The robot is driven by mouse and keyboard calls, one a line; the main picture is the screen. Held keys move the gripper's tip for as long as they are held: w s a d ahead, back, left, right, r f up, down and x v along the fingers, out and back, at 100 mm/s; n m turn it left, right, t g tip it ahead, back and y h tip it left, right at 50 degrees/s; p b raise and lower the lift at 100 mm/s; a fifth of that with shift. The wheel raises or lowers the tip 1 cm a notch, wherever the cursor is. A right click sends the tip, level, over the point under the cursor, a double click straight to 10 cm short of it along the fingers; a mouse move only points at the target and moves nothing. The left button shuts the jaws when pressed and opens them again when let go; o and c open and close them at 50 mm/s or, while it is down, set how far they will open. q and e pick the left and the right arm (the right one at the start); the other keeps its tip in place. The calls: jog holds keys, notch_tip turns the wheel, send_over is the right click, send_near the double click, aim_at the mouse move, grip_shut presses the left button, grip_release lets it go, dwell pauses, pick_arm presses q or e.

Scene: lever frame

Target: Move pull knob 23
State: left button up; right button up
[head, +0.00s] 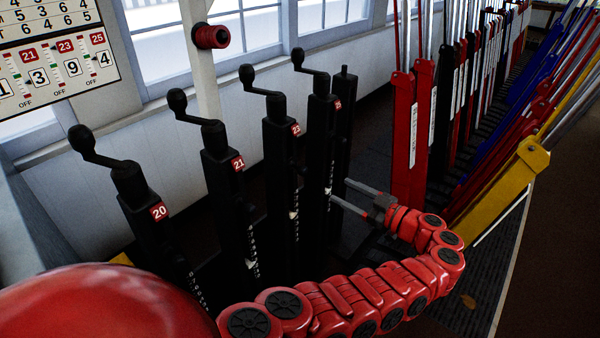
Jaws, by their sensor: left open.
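Several black posts with bent crank handles and round black knobs stand in a row. The third post from the left (279,165) carries a small red tag (296,129) that seems to read 23. Its black knob (246,73) sits at the left end of its crank. My left gripper (338,188) is open, its two grey fingers pointing left. In the picture its tips lie at the right edge of the fourth post (318,150), to the right of and below knob 23. Nothing shows between the fingers; I cannot tell whether they touch a post. My right gripper is not in view.
Posts tagged 20 (159,211) and 21 (238,163) stand to the left. A red round knob (210,36) sits on the white window post. Red levers (422,130), a yellow lever (500,190) and blue ones stand close on the right. A numbered board (60,60) hangs upper left.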

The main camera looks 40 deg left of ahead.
aim_at(306, 172)
pick_arm(q)
jog(key=a, duration=1)
jog(key=w+a, duration=0.1)
jog(key=a, duration=0.4)
jog(key=shift+w+a, duration=0.1)
jog(key=shift+a, duration=0.3)
grip_shut()
dwell(0.4)
